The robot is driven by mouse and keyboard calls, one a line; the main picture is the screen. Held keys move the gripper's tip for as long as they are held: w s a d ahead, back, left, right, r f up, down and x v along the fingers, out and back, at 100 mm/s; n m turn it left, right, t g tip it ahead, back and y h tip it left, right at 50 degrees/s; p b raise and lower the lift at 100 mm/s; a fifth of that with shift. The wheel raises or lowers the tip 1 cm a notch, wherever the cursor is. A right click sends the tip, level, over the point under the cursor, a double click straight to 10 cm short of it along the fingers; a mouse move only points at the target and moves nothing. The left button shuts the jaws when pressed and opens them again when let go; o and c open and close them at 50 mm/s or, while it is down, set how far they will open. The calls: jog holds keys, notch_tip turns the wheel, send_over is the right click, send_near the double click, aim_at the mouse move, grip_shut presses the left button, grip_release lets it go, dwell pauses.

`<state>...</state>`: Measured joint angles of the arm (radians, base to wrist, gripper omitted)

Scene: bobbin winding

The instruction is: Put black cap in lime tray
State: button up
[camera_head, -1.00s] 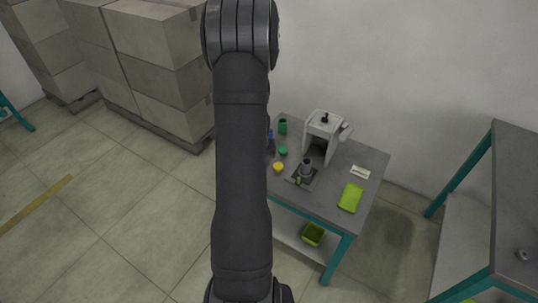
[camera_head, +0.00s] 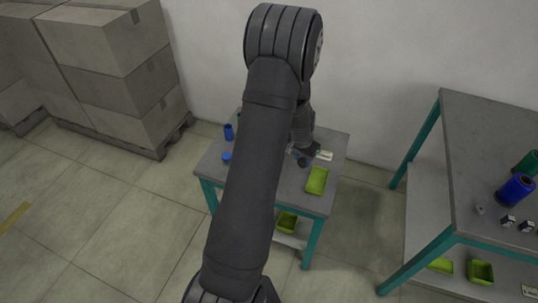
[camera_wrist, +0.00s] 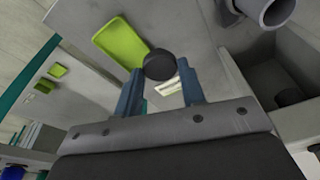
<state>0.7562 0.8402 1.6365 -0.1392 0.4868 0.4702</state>
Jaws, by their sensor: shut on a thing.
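The black cap (camera_wrist: 159,65) is a round dark disc between the fingertips of my gripper (camera_wrist: 160,72) in the wrist view. My gripper is shut on it. The lime tray (camera_wrist: 119,42) is a shallow, rounded yellow-green tray just beyond and left of the cap in the wrist view. In the head view the lime tray (camera_head: 317,181) lies on the right part of the grey worktable. My gripper (camera_head: 302,158) is small there, left of and behind the tray. The cap appears apart from the tray.
A white label card (camera_head: 324,156) lies behind the tray. A grey machine with a tube (camera_wrist: 277,10) stands to the right in the wrist view. A blue cap (camera_head: 227,156) and blue bobbin (camera_head: 229,132) are on the table's left. Another lime tray (camera_head: 286,222) is below on the shelf.

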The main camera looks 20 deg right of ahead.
jog(key=shift+s+d+f+m, duration=0.55)
jog(key=shift+s+d+f, duration=0.45)
jog(key=shift+d+f, duration=0.3)
jog(key=shift+s+d+f+m, duration=0.55)
jog(key=shift+s+d+f, duration=0.45)
jog(key=shift+d+f, duration=0.25)
jog(key=shift+f, duration=0.55)
jog(key=shift+f, duration=0.35)
jog(key=o, duration=0.8)
jog(key=shift+o, duration=0.2)
